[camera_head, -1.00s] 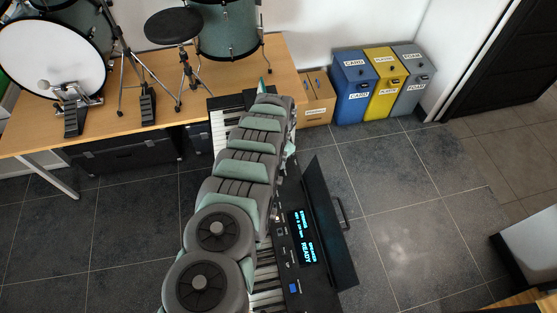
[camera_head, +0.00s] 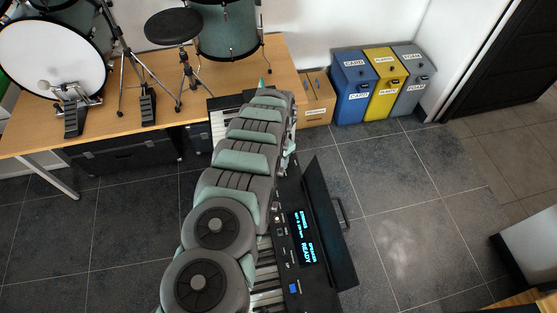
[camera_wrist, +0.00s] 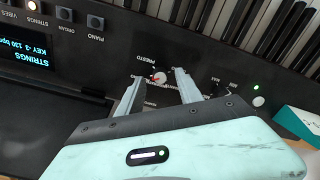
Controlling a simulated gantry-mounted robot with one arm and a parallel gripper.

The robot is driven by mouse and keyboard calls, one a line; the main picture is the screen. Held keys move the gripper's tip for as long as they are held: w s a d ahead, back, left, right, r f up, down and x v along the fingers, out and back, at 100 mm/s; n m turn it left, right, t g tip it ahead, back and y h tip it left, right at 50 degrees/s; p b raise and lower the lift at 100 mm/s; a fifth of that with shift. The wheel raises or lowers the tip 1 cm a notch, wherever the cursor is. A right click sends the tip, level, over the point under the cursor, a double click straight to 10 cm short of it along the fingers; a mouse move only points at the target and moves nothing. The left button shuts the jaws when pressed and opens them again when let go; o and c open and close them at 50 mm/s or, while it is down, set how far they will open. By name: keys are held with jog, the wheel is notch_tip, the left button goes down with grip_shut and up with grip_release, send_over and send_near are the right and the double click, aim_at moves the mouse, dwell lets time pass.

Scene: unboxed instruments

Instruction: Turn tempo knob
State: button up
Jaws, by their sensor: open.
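In the wrist view my gripper (camera_wrist: 160,75) is open, with one finger on each side of the knob. I cannot tell whether either finger touches it. In the head view the keyboard (camera_head: 283,262) lies mostly under my arm, which hides the knob and the gripper's fingers.
The keyboard's lit screen (camera_head: 304,238) reads STRINGS and READY. Piano keys (camera_wrist: 240,25) run beside the panel, with buttons (camera_wrist: 95,22) and another small knob (camera_wrist: 258,101) nearby. A wooden table (camera_head: 190,70) with drums stands behind. Coloured bins (camera_head: 380,85) stand at the wall.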

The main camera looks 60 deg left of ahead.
notch_tip(320, 180, up, 10)
jog(key=shift+f+b, duration=0.25)
jog(key=shift+b, duration=0.1)
dwell(0.7)
